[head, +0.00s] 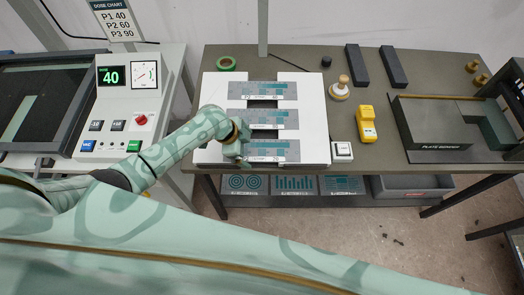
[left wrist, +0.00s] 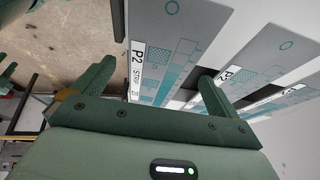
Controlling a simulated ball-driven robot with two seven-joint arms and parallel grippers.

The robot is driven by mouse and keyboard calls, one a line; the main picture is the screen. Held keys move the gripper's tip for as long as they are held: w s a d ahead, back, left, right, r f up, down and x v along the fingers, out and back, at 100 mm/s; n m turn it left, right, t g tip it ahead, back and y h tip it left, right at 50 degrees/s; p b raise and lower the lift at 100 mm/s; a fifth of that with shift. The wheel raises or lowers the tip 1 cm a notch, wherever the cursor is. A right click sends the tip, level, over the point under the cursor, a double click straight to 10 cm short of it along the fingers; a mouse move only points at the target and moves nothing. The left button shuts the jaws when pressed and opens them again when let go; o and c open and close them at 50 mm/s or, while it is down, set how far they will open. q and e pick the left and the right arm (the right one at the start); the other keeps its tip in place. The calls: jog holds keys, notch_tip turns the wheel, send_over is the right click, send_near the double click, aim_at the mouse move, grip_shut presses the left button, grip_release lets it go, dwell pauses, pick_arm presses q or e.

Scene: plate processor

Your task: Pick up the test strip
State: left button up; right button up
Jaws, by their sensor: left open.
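Three grey test strips with teal patterns lie across the white board (head: 215,95) in the head view: the far strip (head: 270,90), the middle strip (head: 272,119) and the near strip (head: 280,151). My left gripper (head: 243,158) is over the left part of the near strip and hides some of it. In the left wrist view my left gripper (left wrist: 155,75) is open. The closest strip (left wrist: 178,50), marked P2, shows between and beyond its fingers. I cannot tell whether the fingers touch a strip. My right gripper is not in view.
Green tape (head: 226,63), a wooden-handled stamp (head: 340,90), a yellow device (head: 367,125) and a small white switch box (head: 342,151) are around the board. A plate bender (head: 435,138) stands at right. A control panel (head: 130,105) reading 40 is at left.

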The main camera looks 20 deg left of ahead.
pick_arm(q)
jog(key=shift+d+f, duration=0.1)
jog(key=shift+f, duration=0.25)
jog(key=c, duration=1.1)
jog(key=shift+o, duration=0.2)
jog(key=shift+r, duration=0.1)
